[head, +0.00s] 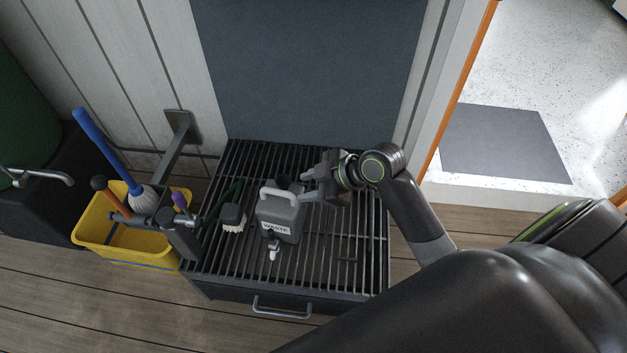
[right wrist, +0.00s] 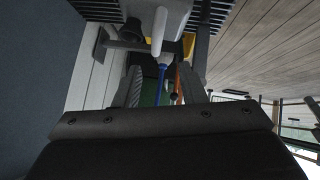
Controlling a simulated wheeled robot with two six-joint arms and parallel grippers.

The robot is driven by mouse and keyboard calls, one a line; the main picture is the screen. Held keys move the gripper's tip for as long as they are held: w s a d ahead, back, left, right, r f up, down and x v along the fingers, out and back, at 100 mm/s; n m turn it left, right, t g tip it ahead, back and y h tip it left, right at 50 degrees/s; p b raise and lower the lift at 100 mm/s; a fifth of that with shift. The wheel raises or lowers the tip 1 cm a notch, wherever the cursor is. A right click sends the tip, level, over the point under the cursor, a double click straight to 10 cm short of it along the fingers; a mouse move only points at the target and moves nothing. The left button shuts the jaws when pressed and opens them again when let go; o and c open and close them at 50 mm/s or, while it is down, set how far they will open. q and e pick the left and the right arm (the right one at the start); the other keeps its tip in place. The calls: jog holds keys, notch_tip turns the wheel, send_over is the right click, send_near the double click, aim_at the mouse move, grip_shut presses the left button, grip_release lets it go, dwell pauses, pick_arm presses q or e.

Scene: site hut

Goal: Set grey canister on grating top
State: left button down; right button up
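The grey canister (head: 282,219), with a pale handle on top and a label reading WASTE, stands upright on the grating top (head: 328,258) in the head view. A small pale spout or tap shows at its front. My right gripper (head: 308,187) is just to the right of the canister's handle, its fingers pointing left towards it. In the right wrist view the canister (right wrist: 178,14) shows at the top edge, and the fingers are apart with nothing held between them. Whether a finger touches the canister is unclear. My left gripper is not in view.
A brush (head: 233,216) lies on the grating left of the canister. A yellow bucket (head: 140,256) with long-handled brushes stands left of the grating unit. A bracketed rail (head: 172,160) rises between bucket and wall.

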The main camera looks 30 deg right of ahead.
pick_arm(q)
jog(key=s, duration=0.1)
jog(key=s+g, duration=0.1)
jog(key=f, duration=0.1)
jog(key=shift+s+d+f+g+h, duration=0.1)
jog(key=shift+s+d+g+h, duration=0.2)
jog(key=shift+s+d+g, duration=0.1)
pick_arm(e)
jog(key=s+d+f+m+h, duration=0.1)
jog(key=s+f+m, duration=0.1)
jog(key=s+m, duration=0.2)
jog(key=s+d+f+m+g+h, duration=0.1)
jog(key=s+m, duration=0.4)
jog(key=s, duration=0.6)
jog(key=s+d+f+m+h, duration=0.2)
jog(key=s+f+m, duration=0.1)
jog(key=s, duration=0.5)
jog(key=shift+f+m+h, duration=0.4)
jog(key=shift+m, duration=0.3)
jog(key=shift+g, duration=0.3)
